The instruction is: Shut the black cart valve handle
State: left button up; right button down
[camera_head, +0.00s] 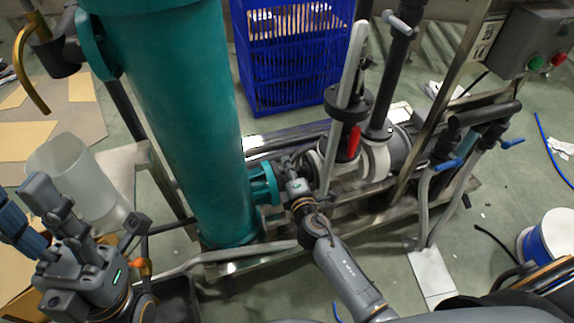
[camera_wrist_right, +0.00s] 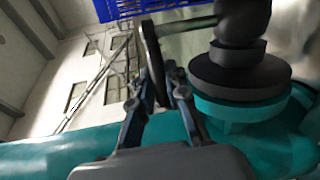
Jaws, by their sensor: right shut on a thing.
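My right gripper (camera_head: 287,163) reaches in from the bottom, beside the teal flange (camera_head: 264,184) at the foot of the large teal cylinder (camera_head: 185,110). In the right wrist view, my right gripper's two fingers (camera_wrist_right: 158,98) close from either side on a dark, flat bar, which looks like the black valve handle (camera_wrist_right: 151,45). The bar stands up between the fingers, left of a black round fitting (camera_wrist_right: 240,72) on a teal flange. In the head view the handle is mostly hidden at the gripper. My left gripper (camera_head: 28,208) is at the left, fingers apart and empty.
A grey pipe (camera_head: 345,95) and a red handle (camera_head: 354,142) stand close to the right of my right gripper. A blue crate (camera_head: 290,60) is behind. A translucent container (camera_head: 75,170) stands by my left gripper. Blue-handled valves (camera_head: 450,164) are at the right.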

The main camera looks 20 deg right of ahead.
jog(key=shift+s+d+n+g+y, duration=0.3)
jog(key=shift+d+n+g+y, duration=0.35)
jog(key=shift+n+y, duration=0.95)
jog(key=shift+s+d+n+g+y, duration=0.35)
jog(key=shift+d+n+g+y, duration=0.55)
jog(key=shift+y, duration=1.15)
jog(key=shift+s+d+n+g+y, duration=0.3)
jog(key=shift+d+n+y, duration=0.15)
jog(key=shift+n+y, duration=1.3)
jog(key=c, duration=1.3)
grip_release()
jog(key=shift+s, duration=0.1)
jog(key=v, duration=1.2)
jog(key=shift+d+f, duration=0.1)
